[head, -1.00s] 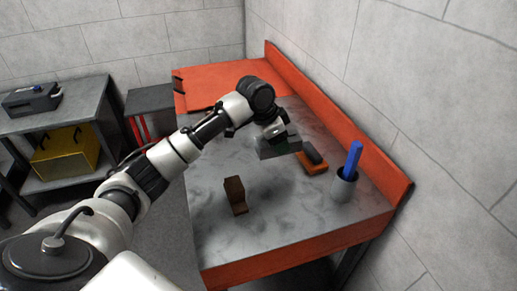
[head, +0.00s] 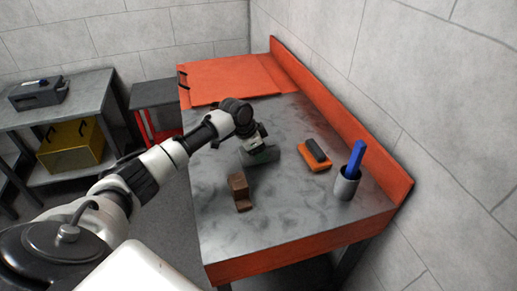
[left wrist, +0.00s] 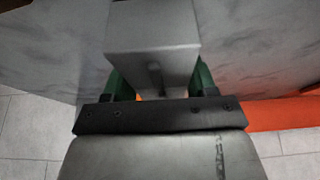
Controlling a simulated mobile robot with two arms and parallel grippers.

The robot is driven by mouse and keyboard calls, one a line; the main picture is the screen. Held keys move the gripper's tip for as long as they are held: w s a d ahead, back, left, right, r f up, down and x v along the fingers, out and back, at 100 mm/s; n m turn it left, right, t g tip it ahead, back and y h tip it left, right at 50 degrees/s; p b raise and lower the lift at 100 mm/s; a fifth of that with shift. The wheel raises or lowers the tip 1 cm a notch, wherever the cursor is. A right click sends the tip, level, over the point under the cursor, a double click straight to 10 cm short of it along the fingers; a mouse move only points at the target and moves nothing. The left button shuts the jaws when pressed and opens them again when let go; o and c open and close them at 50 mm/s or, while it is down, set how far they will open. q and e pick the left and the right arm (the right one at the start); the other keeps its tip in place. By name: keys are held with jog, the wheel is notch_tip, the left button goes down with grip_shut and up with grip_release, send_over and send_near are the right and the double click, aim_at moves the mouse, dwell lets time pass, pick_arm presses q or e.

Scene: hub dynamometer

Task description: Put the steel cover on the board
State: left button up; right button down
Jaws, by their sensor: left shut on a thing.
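My left gripper (head: 258,147) is above the middle of the grey workbench. It is shut on a grey box-shaped metal piece, the steel cover (head: 267,157), which hangs below the fingers. In the left wrist view the green fingers (left wrist: 160,85) stand on either side of the cover (left wrist: 152,45). A flat orange board (head: 230,82) lies at the bench's far end, beyond the gripper. I cannot tell for sure that this is the task's board. My right gripper is not in view.
A brown stepped block (head: 240,192) stands in front of the gripper. To the right are an orange block with a dark top (head: 314,158) and a grey cup (head: 346,186) holding a blue stick. An orange back rail (head: 350,133) runs along the wall. The bench's front is clear.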

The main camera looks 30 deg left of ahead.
pick_arm(q)
jog(key=o, duration=1.2)
jog(key=shift+c, duration=0.2)
jog(key=v, duration=1.2)
jog(key=shift+b, duration=0.3)
jog(key=shift+d+r, duration=0.1)
